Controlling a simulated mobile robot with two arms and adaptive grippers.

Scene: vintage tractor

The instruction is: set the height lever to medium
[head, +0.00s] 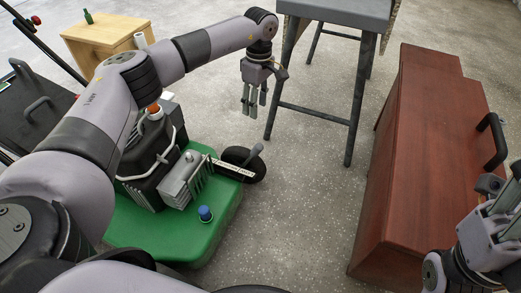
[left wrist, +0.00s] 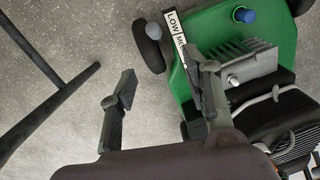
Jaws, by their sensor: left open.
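The green mower (head: 165,232) stands on the floor at the left of the head view. Its grey height lever (head: 256,152) rises beside the wheel, near the right end of a white label strip (head: 233,169). In the left wrist view the lever knob (left wrist: 153,31) is beside the word LOW on the label (left wrist: 175,36); the rest of the label is partly hidden by a finger. My left gripper (head: 254,110) is open and empty, pointing down above and apart from the lever. My right gripper (head: 505,205) is at the right edge, partly cut off.
A grey metal-legged table (head: 346,12) stands behind the lever, its leg close to my left gripper. A red-brown cabinet (head: 425,150) is at the right. A wooden box (head: 108,36) with a green bottle (head: 88,17) is at back left. Bare floor lies between mower and cabinet.

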